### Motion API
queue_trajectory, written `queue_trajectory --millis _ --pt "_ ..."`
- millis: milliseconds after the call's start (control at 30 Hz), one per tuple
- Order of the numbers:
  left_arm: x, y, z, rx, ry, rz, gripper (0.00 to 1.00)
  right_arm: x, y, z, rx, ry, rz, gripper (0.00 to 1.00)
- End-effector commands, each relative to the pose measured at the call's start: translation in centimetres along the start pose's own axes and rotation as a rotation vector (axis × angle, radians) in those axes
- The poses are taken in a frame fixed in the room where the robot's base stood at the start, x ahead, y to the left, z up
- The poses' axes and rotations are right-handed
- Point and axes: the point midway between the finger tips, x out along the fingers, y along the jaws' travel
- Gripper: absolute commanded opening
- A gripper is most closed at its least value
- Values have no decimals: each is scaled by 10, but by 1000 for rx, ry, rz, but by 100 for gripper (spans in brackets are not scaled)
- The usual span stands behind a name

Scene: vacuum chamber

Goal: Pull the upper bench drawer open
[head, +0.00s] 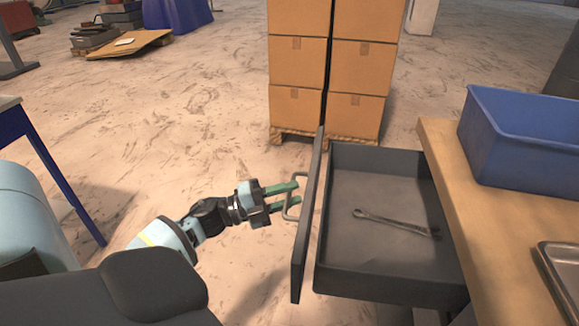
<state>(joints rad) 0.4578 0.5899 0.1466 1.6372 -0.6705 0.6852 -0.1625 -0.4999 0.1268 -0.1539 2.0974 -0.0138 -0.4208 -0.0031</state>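The upper bench drawer (380,271) is dark grey and stands pulled out to the left from under the wooden bench top (447,165). Its inside shows, with a metal wrench (395,223) lying on the bottom. The tall drawer front (308,225) carries a grey bar handle (288,211) on its left face. My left gripper (291,192) is at this handle, its green fingers pointing right at the drawer front. The fingers overlap the bar, one seen above the other with a gap between. Whether they press on the bar is not clear. My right gripper is not in view.
A blue bin (520,138) and a metal tray (562,268) stand on the bench top. Stacked cardboard boxes (297,61) on a pallet stand just beyond the drawer. A blue-legged table (62,180) is at the left. The floor between is clear.

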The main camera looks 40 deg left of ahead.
Motion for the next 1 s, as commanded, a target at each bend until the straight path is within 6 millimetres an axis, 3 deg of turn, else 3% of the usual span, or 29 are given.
queue_trajectory --millis 300,500,1000 --pt "-48 1 0 0 -1 4 32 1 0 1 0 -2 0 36" --pt "-69 0 0 0 0 2 32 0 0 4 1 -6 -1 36" --pt "-74 0 0 1 1 1 32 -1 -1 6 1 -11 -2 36"
